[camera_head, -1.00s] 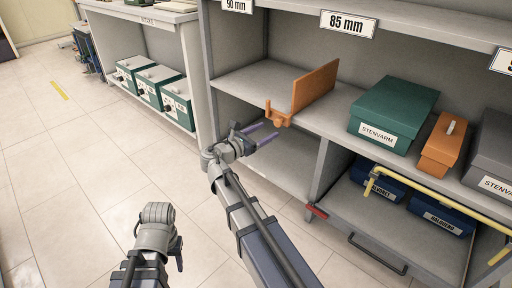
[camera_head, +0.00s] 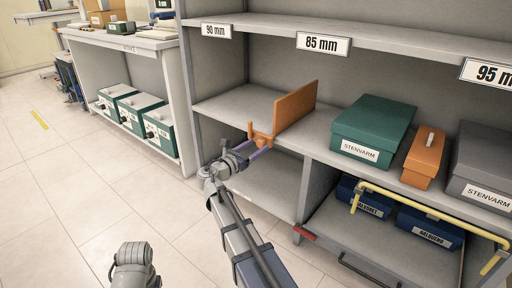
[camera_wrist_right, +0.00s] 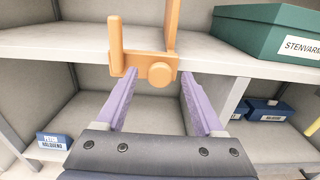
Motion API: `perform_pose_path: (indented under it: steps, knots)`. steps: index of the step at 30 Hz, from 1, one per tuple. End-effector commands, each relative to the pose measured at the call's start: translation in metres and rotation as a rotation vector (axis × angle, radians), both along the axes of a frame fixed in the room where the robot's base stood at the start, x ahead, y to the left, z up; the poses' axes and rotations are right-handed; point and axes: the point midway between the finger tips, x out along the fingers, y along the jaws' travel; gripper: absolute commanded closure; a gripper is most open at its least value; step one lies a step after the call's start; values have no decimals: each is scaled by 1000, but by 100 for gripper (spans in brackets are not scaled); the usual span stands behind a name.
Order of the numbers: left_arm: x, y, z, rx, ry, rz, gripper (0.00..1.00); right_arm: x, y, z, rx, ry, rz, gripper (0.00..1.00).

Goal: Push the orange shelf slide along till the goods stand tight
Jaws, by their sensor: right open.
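The orange shelf slide (camera_head: 297,106) stands upright as a panel on the middle shelf, with a bracket and round knob at its front edge. The green box labelled STENVARM (camera_head: 372,128), a small orange box (camera_head: 424,158) and a grey box (camera_head: 482,165) stand to its right, a wide gap from the slide. My right gripper (camera_head: 256,150) is open at the front of the slide. In the right wrist view its purple fingers (camera_wrist_right: 158,84) lie either side of the slide's knob (camera_wrist_right: 161,74); I cannot tell whether they touch it. My left gripper's fingers are out of frame.
The shelf's front edge (camera_head: 340,163) runs below the goods. Beneath are blue boxes (camera_head: 428,227) on a pull-out tray with a yellow rail (camera_head: 420,207). Several green-and-white boxes (camera_head: 145,118) stand on a left rack. The shelf between slide and green box is clear.

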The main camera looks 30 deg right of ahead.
Motion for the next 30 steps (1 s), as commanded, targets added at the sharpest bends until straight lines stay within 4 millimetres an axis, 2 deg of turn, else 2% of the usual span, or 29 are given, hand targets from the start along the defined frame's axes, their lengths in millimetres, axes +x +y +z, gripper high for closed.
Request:
perform_pose_path:
  steps: [11, 12, 30]
  knots:
    - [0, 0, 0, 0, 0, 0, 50, 2, -6, 0, 0, 0, 0, 30]
    - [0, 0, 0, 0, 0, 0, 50, 2, -6, 0, 0, 0, 0, 32]
    - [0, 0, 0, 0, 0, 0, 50, 2, -6, 0, 0, 0, 0, 100]
